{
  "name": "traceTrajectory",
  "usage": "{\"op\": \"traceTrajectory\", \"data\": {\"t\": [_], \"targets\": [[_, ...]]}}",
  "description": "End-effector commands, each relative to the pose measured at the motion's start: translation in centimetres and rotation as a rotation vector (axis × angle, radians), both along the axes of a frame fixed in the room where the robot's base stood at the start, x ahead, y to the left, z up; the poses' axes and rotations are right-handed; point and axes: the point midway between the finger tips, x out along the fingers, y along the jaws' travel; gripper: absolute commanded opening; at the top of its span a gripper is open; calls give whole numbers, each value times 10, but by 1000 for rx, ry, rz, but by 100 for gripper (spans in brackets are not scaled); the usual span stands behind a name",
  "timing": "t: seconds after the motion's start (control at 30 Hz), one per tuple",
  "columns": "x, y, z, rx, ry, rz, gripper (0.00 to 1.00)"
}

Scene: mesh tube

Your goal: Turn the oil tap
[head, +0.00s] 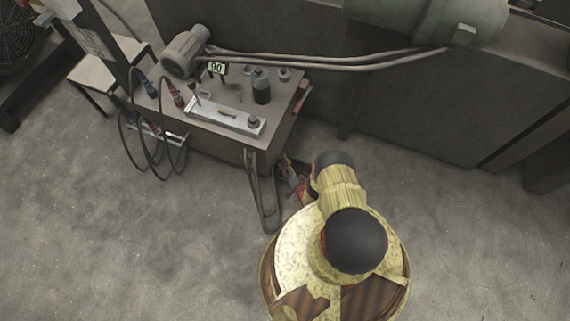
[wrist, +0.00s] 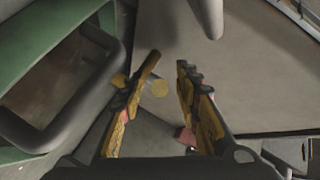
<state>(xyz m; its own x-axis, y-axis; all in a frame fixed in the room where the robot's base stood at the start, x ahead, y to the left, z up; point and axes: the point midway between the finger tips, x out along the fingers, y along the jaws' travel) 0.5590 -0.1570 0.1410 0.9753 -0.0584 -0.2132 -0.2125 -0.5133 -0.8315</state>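My gripper (wrist: 169,60) is open in the wrist view, its two yellow and black fingers apart. A small dull-yellow disc (wrist: 160,89) shows between the fingers; I cannot tell whether it is the oil tap. In the head view my gripper (head: 292,182) is low beside the right side of the grey oil unit (head: 222,141), partly hidden by my arm. No tap can be made out for certain in the head view. I see nothing clearly held.
Two bent grey pipes (head: 264,195) come down the unit's front near my gripper. A motor (head: 184,53), a bottle-like cylinder (head: 261,86) and a metal block (head: 224,114) stand on top. Dark hoses (head: 132,137) hang at left. The floor (head: 110,245) in front is clear.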

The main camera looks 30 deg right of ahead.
Motion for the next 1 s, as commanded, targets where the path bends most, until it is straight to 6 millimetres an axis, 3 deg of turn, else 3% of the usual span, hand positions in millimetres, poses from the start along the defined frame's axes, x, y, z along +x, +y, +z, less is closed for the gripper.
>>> {"op": "traceTrajectory", "data": {"t": [0.53, 1.0], "targets": [[0, 0, 0, 0, 0, 0, 1], [0, 0, 0, 0, 0, -1, 0]]}}
